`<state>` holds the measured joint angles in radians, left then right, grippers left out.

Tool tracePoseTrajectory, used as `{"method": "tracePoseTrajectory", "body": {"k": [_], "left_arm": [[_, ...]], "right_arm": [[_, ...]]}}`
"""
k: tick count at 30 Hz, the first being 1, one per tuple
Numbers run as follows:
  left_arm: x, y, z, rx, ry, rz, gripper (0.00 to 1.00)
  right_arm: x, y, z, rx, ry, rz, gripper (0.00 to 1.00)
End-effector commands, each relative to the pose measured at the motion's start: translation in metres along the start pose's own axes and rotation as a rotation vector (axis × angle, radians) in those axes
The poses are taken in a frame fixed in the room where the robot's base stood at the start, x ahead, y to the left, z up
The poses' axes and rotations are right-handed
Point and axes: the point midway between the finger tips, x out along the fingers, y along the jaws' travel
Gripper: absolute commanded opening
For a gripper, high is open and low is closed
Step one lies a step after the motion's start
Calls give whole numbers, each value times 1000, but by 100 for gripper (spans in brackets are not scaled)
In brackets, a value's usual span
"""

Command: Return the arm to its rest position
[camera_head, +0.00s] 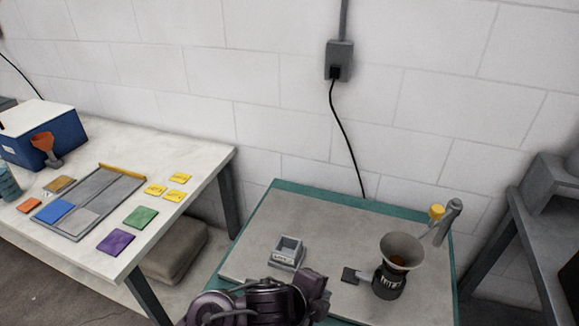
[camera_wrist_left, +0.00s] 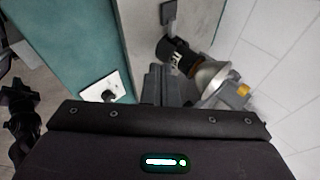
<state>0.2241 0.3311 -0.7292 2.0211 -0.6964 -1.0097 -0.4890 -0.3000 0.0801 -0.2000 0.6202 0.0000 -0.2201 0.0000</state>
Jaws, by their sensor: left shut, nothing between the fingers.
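My left arm comes in at the bottom of the head view, with its dark purple wrist low over the front of the teal-edged table (camera_head: 330,215). My left gripper (camera_head: 314,288) is near the table's front, in front of the small grey box. In the left wrist view the grey fingers of my left gripper (camera_wrist_left: 163,85) are together with nothing between them. The black grinder-like device with a grey funnel (camera_head: 402,250) stands to the right of the gripper, apart from it. It also shows in the left wrist view (camera_wrist_left: 176,52). My right gripper cannot be made out.
A small open grey box (camera_head: 287,252) stands on the teal-edged table. A yellow-tipped grey handle (camera_head: 445,220) rises behind the funnel. The left white table (camera_head: 195,150) holds a grey tray (camera_head: 90,202), coloured tiles and a blue box (camera_head: 45,135). A dark bench (camera_head: 515,215) stands at the right.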

Motion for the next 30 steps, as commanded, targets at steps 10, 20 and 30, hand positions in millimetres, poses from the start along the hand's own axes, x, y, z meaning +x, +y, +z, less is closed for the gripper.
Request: {"method": "tracePoseTrajectory", "body": {"k": [10,20,30], "left_arm": [[-84,62,100,-1113,-342,-31,0],[-145,142,140,-1645,-592,-4,0],[-127,197,161,-1820,-702,23,0]], "right_arm": [[0,0,0,0,0,0,0],[0,0,0,0,0,0,0],[0,0,0,0,0,0,0]]}}
